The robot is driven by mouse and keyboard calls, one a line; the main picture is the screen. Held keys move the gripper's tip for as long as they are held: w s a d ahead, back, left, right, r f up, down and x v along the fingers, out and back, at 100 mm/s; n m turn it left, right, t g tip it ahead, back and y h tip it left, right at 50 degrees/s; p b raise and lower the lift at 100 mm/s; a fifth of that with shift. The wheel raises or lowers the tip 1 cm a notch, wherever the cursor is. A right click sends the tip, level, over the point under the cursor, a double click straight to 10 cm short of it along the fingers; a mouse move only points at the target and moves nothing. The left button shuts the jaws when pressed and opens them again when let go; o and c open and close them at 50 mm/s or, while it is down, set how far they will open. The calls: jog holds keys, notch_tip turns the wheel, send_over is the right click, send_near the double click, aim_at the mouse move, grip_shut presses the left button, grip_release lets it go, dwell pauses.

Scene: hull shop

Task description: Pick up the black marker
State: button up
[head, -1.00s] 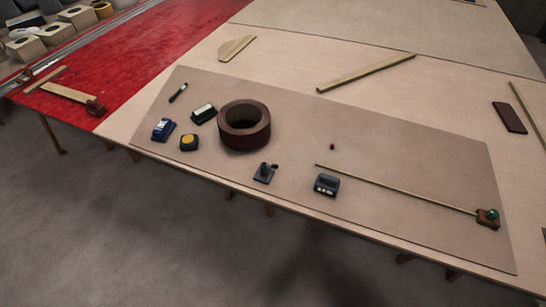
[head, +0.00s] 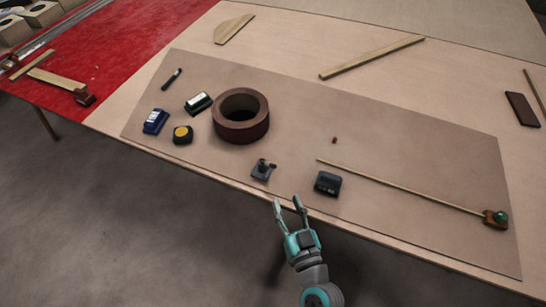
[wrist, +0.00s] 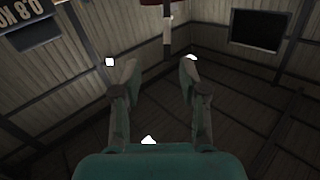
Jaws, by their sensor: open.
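The black marker (head: 172,78) lies on the brown mat (head: 400,150) near its far left corner, in the head view. My gripper (head: 289,203) is in the lower middle of the head view, by the table's front edge, with its two fingers apart and nothing between them. It is well to the right of the marker and nearer to me. In the wrist view the open fingers (wrist: 160,68) point at the shop's walls, and the marker is not in that view.
A dark box (head: 328,183) sits right of the gripper. Mat around the marker is clear.

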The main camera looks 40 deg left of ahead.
aim_at(270, 165)
jog(key=shift+g+y, duration=0.4)
jog(key=shift+r+x, duration=0.15)
jog(key=shift+x, duration=2)
jog(key=shift+r+x, duration=0.15)
jog(key=shift+x, duration=1.95)
jog(key=shift+r+x, duration=0.15)
jog(key=shift+x, duration=2)
jog(key=shift+s, duration=0.1)
jog(key=shift+n, duration=0.3)
grip_shut()
